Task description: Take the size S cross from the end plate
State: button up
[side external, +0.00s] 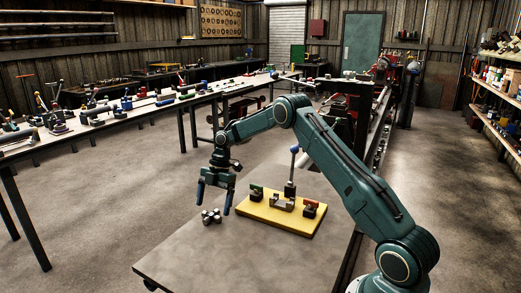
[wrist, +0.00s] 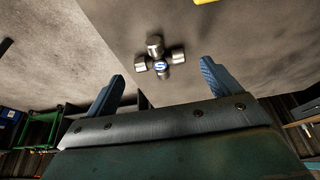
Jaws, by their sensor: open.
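The size S cross (side external: 211,216) is a small grey metal cross lying on the grey table, left of the yellow plate. In the wrist view the cross (wrist: 160,60) shows a blue disc marked with a white S at its centre. My gripper (side external: 214,206) is open, with two blue fingers pointing down close to the cross. In the wrist view my gripper (wrist: 162,75) has its fingertips spread on either side below the cross in the picture, with nothing between them. I cannot tell the exact height of the fingertips above the table.
A yellow plate (side external: 262,222) carries several fixtures, with green and red tops, and an upright post with a blue ball (side external: 294,150). The grey table (side external: 190,262) is bare in front. A long bench (side external: 100,125) with many tools stands behind to the left.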

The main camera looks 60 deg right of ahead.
aim_at(212, 213)
jog(key=shift+x, duration=1.35)
jog(key=c, duration=1.2)
jog(key=shift+r, duration=0.2)
jog(key=shift+r, duration=4.85)
